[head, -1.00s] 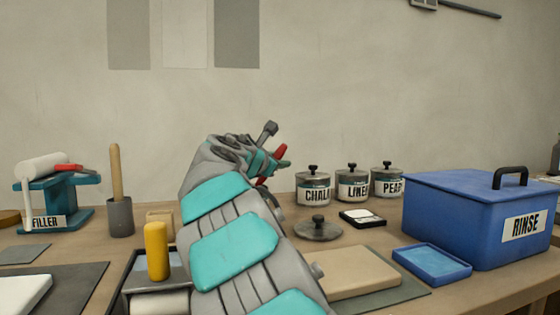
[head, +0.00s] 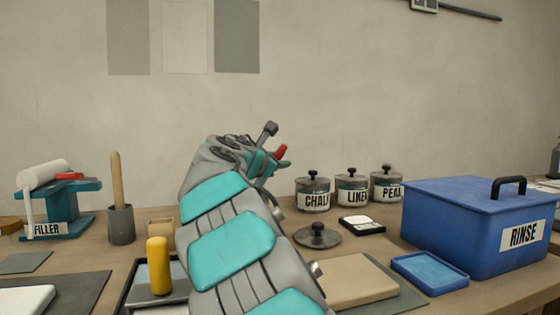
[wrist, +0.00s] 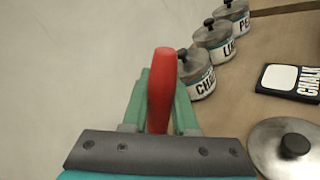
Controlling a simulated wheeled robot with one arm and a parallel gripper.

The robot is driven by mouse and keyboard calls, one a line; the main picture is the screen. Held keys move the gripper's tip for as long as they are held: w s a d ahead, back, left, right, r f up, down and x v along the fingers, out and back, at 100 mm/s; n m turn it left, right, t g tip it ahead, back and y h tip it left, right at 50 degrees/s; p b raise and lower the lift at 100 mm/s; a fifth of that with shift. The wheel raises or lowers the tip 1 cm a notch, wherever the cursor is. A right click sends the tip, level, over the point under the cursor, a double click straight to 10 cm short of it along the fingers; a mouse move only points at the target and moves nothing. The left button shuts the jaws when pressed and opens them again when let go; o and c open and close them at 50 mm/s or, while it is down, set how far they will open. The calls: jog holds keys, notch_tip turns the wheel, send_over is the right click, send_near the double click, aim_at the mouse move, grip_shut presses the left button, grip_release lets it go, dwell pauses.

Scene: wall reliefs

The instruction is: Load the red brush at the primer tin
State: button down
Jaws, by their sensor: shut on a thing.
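My gripper (wrist: 161,110) is shut on the red brush (wrist: 162,85). Its red handle stands up between the green fingers in the wrist view, and its bristles are hidden. In the head view, the red tip (head: 281,152) shows beside my gripper (head: 270,165), up in front of the wall and left of the jars. No tin labelled primer can be read in either view. Three lidded jars labelled CHALK (head: 313,197), LINEN (head: 351,190) and PEARL (head: 387,188) stand at the back, right of my gripper.
A loose lid (head: 318,236) and a small black-and-white pad (head: 362,224) lie before the jars. A blue RINSE box (head: 455,225) and blue tray (head: 430,270) are right. A FILLER stand (head: 75,215) and grey pot (head: 121,224) are left. My arm hides the middle.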

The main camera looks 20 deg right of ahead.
notch_tip(320, 180, up, 5)
jog(key=shift+p, duration=0.4)
dwell(0.4)
